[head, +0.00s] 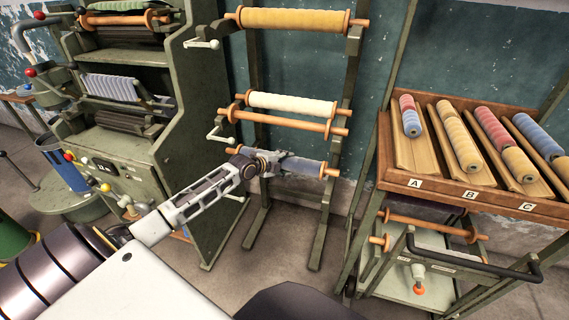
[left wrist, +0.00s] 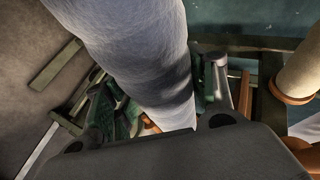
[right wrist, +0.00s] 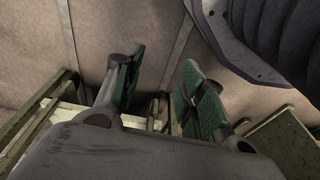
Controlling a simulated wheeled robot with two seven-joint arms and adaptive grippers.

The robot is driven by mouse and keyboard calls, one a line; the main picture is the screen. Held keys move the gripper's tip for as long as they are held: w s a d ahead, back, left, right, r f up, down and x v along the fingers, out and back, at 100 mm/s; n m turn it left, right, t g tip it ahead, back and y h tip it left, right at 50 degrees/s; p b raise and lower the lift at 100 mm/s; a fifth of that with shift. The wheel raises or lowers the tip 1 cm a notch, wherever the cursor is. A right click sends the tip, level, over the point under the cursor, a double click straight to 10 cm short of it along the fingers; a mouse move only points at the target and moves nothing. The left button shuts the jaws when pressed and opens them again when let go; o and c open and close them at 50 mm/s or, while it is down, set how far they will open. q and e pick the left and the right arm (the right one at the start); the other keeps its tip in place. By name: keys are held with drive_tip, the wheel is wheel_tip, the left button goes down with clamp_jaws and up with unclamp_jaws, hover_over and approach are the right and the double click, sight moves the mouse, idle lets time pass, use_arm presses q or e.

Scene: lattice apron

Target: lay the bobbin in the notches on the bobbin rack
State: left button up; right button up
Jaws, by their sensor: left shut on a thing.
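The bobbin (head: 302,167), blue-grey with orange ends, lies roughly level across the lower part of the bobbin rack (head: 329,200). My left gripper (head: 264,164) is shut on it left of its middle. In the left wrist view the bobbin (left wrist: 135,50) runs large between the green-padded fingers. Its right end (head: 330,171) appears close to the rack's right upright. The gripper hides part of its left side, and I cannot tell whether its ends touch the notches. My right gripper (right wrist: 158,90) is open and empty above the floor; the head view does not show it clearly.
A yellow bobbin (head: 295,19) and a cream bobbin (head: 292,104) lie higher on the rack, with an orange rod (head: 290,123) just below the cream one. A green machine (head: 190,130) stands close left. A wooden tray (head: 400,178) of rolls and a cart (head: 425,282) stand right.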

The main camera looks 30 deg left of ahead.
use_arm(q)
drive_tip(key=shift+f+b, duration=0.3)
drive_tip(key=shift+f, duration=0.35)
drive_tip(key=shift+b, duration=0.3)
drive_tip(key=shift+f, duration=0.35)
drive_tip(key=shift+f+b, duration=0.85)
drive_tip(key=shift+b, duration=0.1)
wheel_tip(320, 180, down, 3)
drive_tip(key=b, duration=0.2)
drive_tip(key=shift+f+b, duration=0.2)
drive_tip(key=shift+b, duration=0.2)
use_arm(e)
wheel_tip(320, 180, up, 12)
drive_tip(key=w+a, duration=0.1)
drive_tip(key=a, duration=0.1)
drive_tip(key=shift+w+a+f+t+y, duration=0.15)
drive_tip(key=shift+w+a+t+y, duration=0.15)
drive_tip(key=shift+t+y, duration=0.1)
